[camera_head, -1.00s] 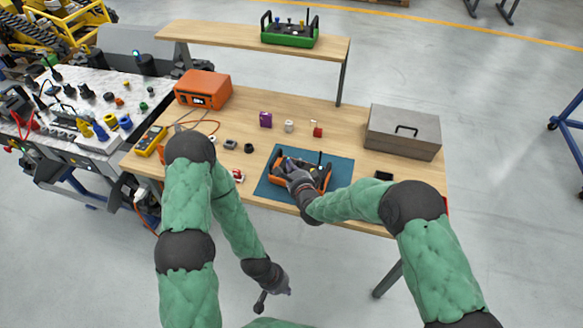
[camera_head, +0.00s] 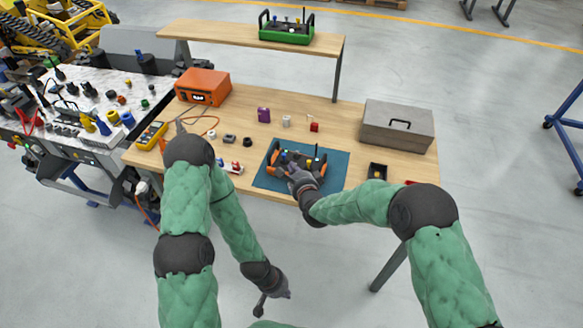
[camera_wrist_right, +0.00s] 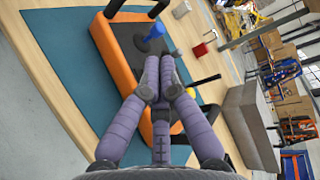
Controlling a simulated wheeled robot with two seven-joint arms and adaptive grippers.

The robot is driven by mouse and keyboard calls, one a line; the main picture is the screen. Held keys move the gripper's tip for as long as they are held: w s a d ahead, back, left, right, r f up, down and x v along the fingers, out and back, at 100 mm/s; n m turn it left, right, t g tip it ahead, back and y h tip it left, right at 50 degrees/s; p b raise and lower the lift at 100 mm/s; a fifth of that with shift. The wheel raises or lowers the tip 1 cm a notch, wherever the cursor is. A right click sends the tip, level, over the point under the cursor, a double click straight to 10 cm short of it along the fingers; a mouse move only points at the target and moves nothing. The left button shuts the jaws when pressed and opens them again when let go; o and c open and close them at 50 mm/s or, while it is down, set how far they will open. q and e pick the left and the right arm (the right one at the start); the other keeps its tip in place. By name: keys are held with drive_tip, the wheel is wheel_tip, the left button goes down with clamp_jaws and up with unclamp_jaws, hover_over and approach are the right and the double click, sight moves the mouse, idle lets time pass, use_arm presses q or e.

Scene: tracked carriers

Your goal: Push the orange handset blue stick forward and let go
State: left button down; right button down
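The orange handset (camera_head: 271,160) lies on a blue-green mat (camera_head: 334,172) on the wooden table; in the right wrist view its orange edge (camera_wrist_right: 112,55) runs along the left. Its blue stick (camera_wrist_right: 153,30) stands out from the dark panel, just beyond my right fingertips, with a visible gap. My right gripper (camera_wrist_right: 160,60) has its fingertips together, with nothing seen between them. In the head view the right gripper (camera_head: 292,168) is over the near side of the handset and hides part of it. My left gripper (camera_head: 274,296) hangs empty below the table's front edge; its opening is unclear.
A green handset (camera_head: 287,35) stands on the raised shelf. A grey metal box (camera_head: 397,128) is right of the mat, with a small black tray (camera_head: 377,171) in front. An orange device (camera_head: 203,85) and a yellow meter (camera_head: 152,134) are at the left. Small parts lie behind the mat.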

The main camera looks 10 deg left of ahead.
drive_tip(key=shift+s+d+r, duration=0.1)
drive_tip(key=shift+s+d, duration=0.15)
use_arm(q)
drive_tip(key=shift+w+a+r+p, duration=0.1)
drive_tip(key=shift+w+r+p, duration=0.2)
drive_tip(key=shift+r+p, duration=0.55)
use_arm(e)
drive_tip(key=v, duration=0.7)
use_arm(q)
drive_tip(key=shift+s, duration=0.1)
use_arm(e)
drive_tip(key=shift+s, duration=0.15)
